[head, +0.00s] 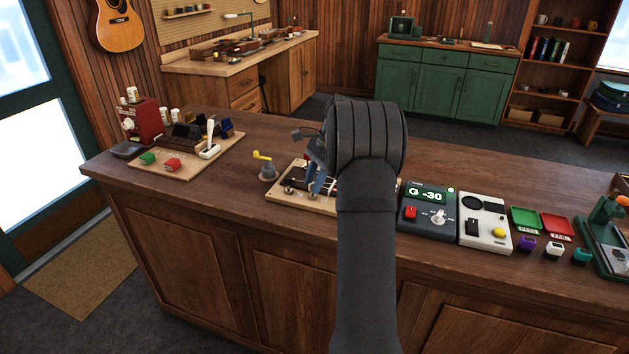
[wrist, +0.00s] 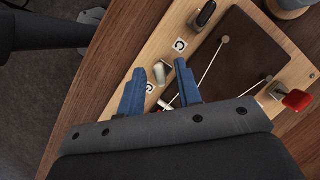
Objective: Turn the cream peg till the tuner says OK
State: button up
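The tuner (head: 427,208) on the counter reads "G -30" in the head view. A pale, cream-looking peg (wrist: 160,73) stands at the edge of the light wooden board (wrist: 222,12) in the wrist view. My gripper (wrist: 161,67) has its two blue fingers apart, one on each side of this peg, with gaps visible. I cannot tell how far above the board the fingertips are. In the head view my gripper (head: 319,183) is over the board (head: 318,206), and my arm hides much of it. A black peg (wrist: 206,14) and a red peg (wrist: 297,100) are also on the board.
A yellow-handled crank (head: 265,166) stands left of the board. A white device with a yellow button (head: 487,218) is right of the tuner. Bare counter (head: 225,205) lies at left.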

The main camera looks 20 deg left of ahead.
jog(key=v, duration=1.2)
jog(key=shift+f, duration=0.1)
jog(key=x, duration=1.2)
dwell(0.3)
